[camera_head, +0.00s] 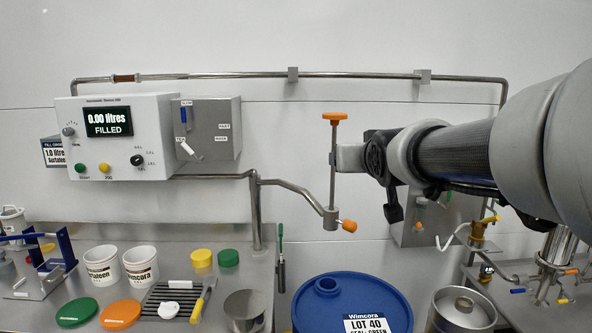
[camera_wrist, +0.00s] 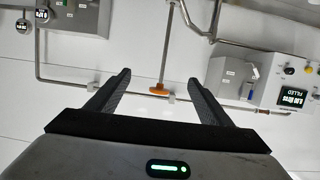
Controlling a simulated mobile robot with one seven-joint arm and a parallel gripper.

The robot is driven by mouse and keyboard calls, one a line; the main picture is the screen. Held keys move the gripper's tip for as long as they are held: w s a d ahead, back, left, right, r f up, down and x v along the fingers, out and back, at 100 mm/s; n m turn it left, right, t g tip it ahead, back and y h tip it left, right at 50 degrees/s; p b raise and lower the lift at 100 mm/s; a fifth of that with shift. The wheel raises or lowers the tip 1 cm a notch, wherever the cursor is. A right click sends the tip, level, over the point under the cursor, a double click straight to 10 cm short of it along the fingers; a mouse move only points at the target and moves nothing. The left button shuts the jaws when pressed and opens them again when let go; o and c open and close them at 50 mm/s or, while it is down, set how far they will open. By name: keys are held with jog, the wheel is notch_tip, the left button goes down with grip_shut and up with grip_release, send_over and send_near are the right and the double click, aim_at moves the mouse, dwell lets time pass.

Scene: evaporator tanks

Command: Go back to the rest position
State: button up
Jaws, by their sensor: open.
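My gripper (camera_head: 345,158) reaches in from the right in the head view, at the height of the upper part of a thin upright rod (camera_head: 333,180). The rod has an orange T-handle (camera_head: 334,116) on top and rises from the end of a bent pipe. In the wrist view my gripper (camera_wrist: 158,76) shows two dark fingers spread apart, with nothing held. That view looks upside down, and the orange handle (camera_wrist: 158,91) shows in the gap between the fingers. I cannot tell whether the fingers touch the rod.
A control box (camera_head: 122,135) at the left reads "0.00 litres FILLED". Below the rod stands a blue drum (camera_head: 352,290) labelled LOT 40. White tubs (camera_head: 140,264), coloured lids (camera_head: 121,314) and a blue-handled device (camera_head: 58,245) fill the left bench. Pipes and valves (camera_head: 555,265) stand at the right.

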jog(key=s+f+g, duration=0.4)
jog(key=s+f, duration=0.5)
jog(key=s, duration=0.6)
jog(key=s+f+g, duration=0.5)
jog(key=s+f, duration=0.5)
jog(key=s, duration=0.4)
notch_tip(320, 180, up, 14)
jog(key=s+a+p, duration=0.1)
jog(key=p, duration=1.3)
jog(key=shift+s, duration=0.2)
